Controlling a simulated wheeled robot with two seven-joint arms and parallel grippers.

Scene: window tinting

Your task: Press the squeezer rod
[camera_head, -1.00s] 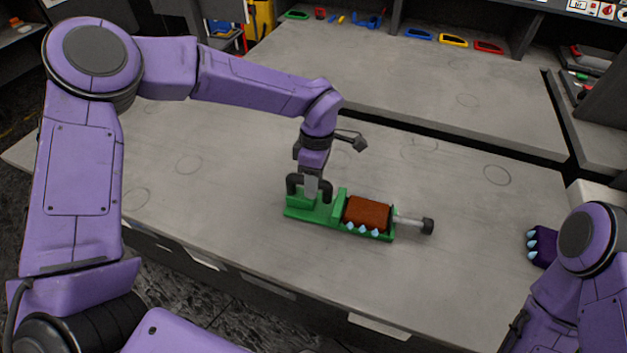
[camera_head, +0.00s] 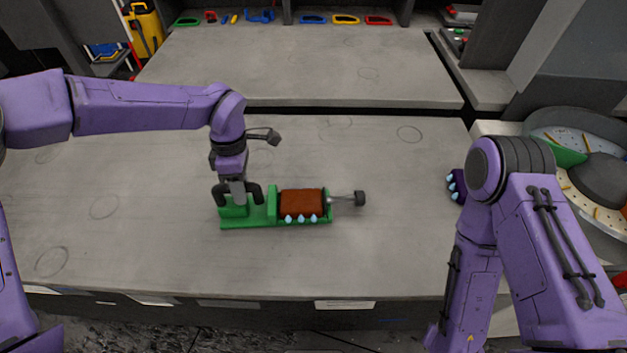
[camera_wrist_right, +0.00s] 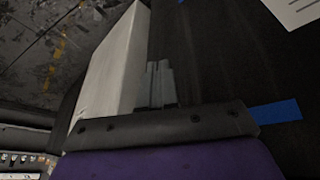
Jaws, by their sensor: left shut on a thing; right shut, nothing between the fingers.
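The squeezer (camera_head: 247,222) lies on the grey table. It has a green base, a brown block with several pale blue tips along its near side, and a block at its left end. Its squeezer rod (camera_head: 343,199) sticks out to the right, grey with a dark knob at the end. My left gripper (camera_head: 238,198) is shut on the left end block of the squeezer. In the right wrist view my right gripper (camera_wrist_right: 157,82) is shut and empty, beside a pale box-like surface and a dark panel. It is out of the head view.
A dark purple object with pale blue tips (camera_head: 456,186) sits at the table's right side, partly hidden by my right arm. A round tray-like fixture (camera_head: 600,225) stands at the far right. Coloured tools (camera_head: 345,20) line the back. The table (camera_head: 400,235) right of the rod is clear.

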